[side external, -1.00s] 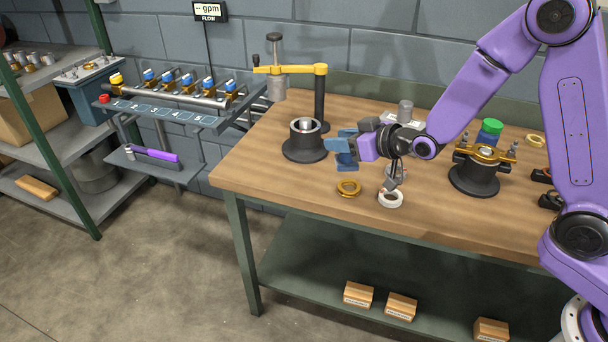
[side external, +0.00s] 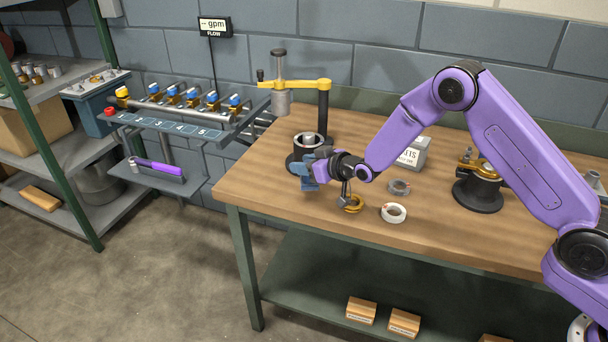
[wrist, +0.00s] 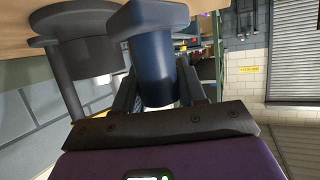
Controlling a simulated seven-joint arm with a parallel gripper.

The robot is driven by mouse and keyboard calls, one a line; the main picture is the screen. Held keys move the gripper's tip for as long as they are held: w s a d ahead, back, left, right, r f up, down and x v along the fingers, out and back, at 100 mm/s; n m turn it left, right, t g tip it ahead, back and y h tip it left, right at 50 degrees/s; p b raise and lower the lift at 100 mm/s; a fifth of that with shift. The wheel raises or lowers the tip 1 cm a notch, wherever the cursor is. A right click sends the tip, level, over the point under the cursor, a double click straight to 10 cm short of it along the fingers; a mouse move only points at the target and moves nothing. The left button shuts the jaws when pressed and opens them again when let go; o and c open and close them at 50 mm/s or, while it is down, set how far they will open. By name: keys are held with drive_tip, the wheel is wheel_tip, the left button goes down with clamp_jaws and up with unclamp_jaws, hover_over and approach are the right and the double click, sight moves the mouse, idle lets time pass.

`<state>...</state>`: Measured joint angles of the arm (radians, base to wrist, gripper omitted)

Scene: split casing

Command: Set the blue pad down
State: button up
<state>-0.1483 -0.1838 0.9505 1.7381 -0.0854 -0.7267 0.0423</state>
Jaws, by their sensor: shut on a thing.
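My gripper (side external: 309,172) is shut on the blue pad (side external: 306,184), a blue piece with a wide flanged end. In the wrist view the blue pad (wrist: 154,62) sits between the two dark fingers, its flange outward near the wooden surface. In the side view the pad is above the bench (side external: 262,188), at the near side of a black open-topped cup (side external: 296,163) on a round base. The gripper and pad partly hide the cup. I cannot tell whether the pad touches the bench or the cup.
A gold ring (side external: 354,209), a white ring (side external: 394,219) and a grey ring (side external: 400,187) lie to the right. A labelled box (side external: 417,153) stands behind them. A post with a yellow arm (side external: 301,85) rises behind the cup. The bench's left front is clear.

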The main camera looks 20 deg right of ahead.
drive_tip(key=shift+w+a+f, duration=0.1)
drive_tip(key=shift+w+f, duration=0.1)
drive_tip(key=shift+f, duration=1.6)
drive_tip(key=shift+f, duration=0.2)
drive_tip(key=o, duration=1.1)
drive_tip(key=shift+c, duration=0.2)
drive_tip(key=shift+r, duration=0.2)
drive_tip(key=v, duration=1.2)
drive_tip(key=shift+a+r, duration=0.15)
